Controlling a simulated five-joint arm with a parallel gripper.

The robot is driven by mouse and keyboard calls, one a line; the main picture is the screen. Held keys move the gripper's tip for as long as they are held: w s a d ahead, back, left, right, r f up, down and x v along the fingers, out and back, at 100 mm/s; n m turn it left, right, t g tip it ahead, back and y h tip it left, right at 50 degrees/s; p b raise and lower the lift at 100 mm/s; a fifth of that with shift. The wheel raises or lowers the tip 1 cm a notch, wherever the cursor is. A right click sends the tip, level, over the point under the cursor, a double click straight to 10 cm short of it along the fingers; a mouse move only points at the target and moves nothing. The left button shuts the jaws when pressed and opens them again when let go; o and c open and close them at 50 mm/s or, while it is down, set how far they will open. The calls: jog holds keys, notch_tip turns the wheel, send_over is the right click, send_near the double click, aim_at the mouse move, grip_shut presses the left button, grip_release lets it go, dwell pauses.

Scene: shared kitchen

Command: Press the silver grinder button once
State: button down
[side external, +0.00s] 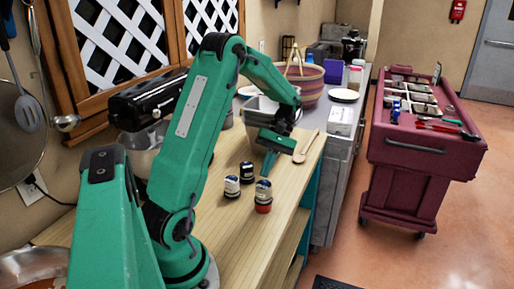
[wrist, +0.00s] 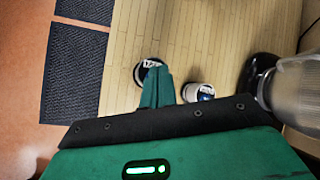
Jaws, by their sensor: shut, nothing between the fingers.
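Three small jars with dark caps and pale label bands stand upright on the wooden counter: a red-bottomed one (side external: 263,206), a left one (side external: 232,187) and a back one (side external: 246,173). My gripper (side external: 264,181) is shut and empty, pointing down over the red-bottomed jar's cap. I cannot tell if it touches. In the wrist view, my gripper (wrist: 157,75) partly covers one jar (wrist: 146,68); another jar (wrist: 199,93) stands to its right. A silvery, clear-looking cylinder with a black rounded end (wrist: 262,76) is at the right edge; I cannot tell if it is the grinder. No button is discernible.
A glossy black appliance (side external: 145,103) stands by the wall, partly behind my arm. A wooden spoon (side external: 306,147) lies beyond the gripper. A grey bin and striped bowl (side external: 306,88) stand farther back. A red cart (side external: 425,155) is to the right. The counter's front strip is clear.

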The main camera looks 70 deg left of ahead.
aim_at(267, 182)
jog(key=shift+a+f, duration=0.1)
jog(key=shift+f, duration=0.75)
dwell(1.1)
jog(key=shift+r, duration=0.85)
jog(key=shift+r, duration=0.1)
jog(key=shift+r, duration=2.9)
jog(key=s+d+r+m+t+y, duration=0.2)
jog(key=d+m+t, duration=0.4)
jog(key=d, duration=0.3)
jog(key=s+d+r+m+t+y, duration=0.2)
jog(key=s+d+r+m+t, duration=0.3)
jog(key=d+m, duration=0.3)
jog(key=shift+d+t, duration=0.4)
jog(key=shift+d, duration=0.8)
